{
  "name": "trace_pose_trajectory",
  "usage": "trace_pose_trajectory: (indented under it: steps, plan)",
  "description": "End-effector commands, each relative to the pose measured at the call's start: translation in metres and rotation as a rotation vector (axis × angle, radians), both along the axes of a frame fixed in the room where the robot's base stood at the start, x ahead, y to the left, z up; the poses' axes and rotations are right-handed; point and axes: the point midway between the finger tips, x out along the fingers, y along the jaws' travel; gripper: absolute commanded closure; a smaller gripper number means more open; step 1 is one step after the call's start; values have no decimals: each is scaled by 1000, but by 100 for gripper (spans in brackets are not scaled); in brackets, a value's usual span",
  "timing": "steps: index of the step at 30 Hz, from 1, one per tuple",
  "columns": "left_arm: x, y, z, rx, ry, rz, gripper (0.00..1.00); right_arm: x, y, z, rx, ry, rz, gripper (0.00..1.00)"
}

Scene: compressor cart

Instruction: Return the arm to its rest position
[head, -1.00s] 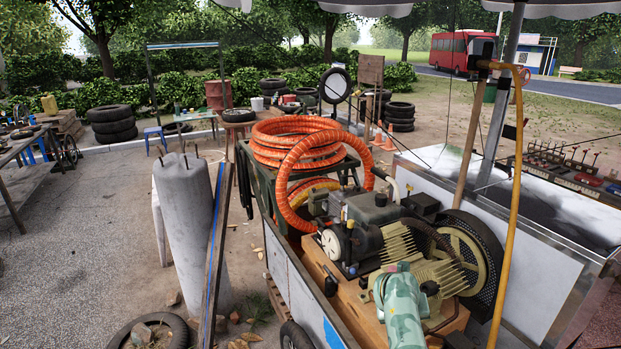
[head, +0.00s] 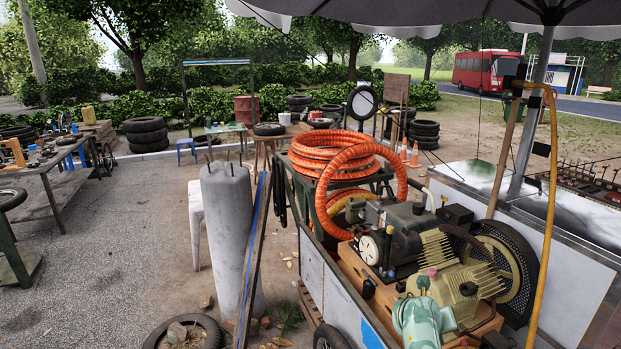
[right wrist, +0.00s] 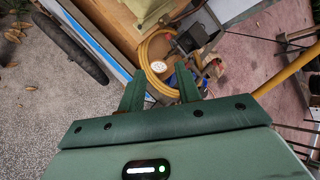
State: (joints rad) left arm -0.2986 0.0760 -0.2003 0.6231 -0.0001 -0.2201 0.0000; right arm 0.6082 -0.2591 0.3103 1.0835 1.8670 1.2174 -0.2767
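My right gripper (right wrist: 160,89) shows in the right wrist view with its two dark green fingers spread apart. I see nothing held between them. Beyond the fingers lie a yellow hose (right wrist: 148,78) and a small round white thing (right wrist: 158,68) on the cart side. I cannot make out either gripper in the head view, and my left gripper shows in no view. The compressor cart (head: 330,290) fills the lower right of the head view, with the compressor (head: 436,250) and a coiled orange hose (head: 320,152) on it.
A grey concrete pillar (head: 229,235) stands left of the cart, with a tire (head: 212,330) at its foot. A cart tire (right wrist: 75,48) shows in the right wrist view. A workbench (head: 45,165) is at the far left. Paving between bench and pillar is clear.

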Motion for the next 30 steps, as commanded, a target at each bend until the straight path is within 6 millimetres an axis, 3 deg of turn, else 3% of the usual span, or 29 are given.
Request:
trace_pose_trajectory:
  steps: [7, 10, 12, 14, 16, 20, 24, 26, 30]
  plan:
    - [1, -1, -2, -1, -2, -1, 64, 27, -15, 34, -424, -52, 206, 66]
    - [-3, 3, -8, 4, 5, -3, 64, 35, -9, 32, -665, -35, 370, 66]
    - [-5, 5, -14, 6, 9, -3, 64, 38, 3, 18, -849, -2, 529, 66]
    - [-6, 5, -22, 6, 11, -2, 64, 36, 22, -10, -1019, 49, 714, 66]
    - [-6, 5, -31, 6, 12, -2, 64, 25, 48, -54, -1194, 124, 955, 66]
    - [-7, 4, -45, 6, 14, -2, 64, -20, 87, -154, -1407, 278, 1388, 66]
    - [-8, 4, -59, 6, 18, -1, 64, -94, 109, -258, -1516, 439, 1811, 66]
    - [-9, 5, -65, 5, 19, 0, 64, -132, 112, -299, -1536, 503, 1979, 66]
    - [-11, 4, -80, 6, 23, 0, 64, -230, 107, -383, -1539, 647, 2357, 66]
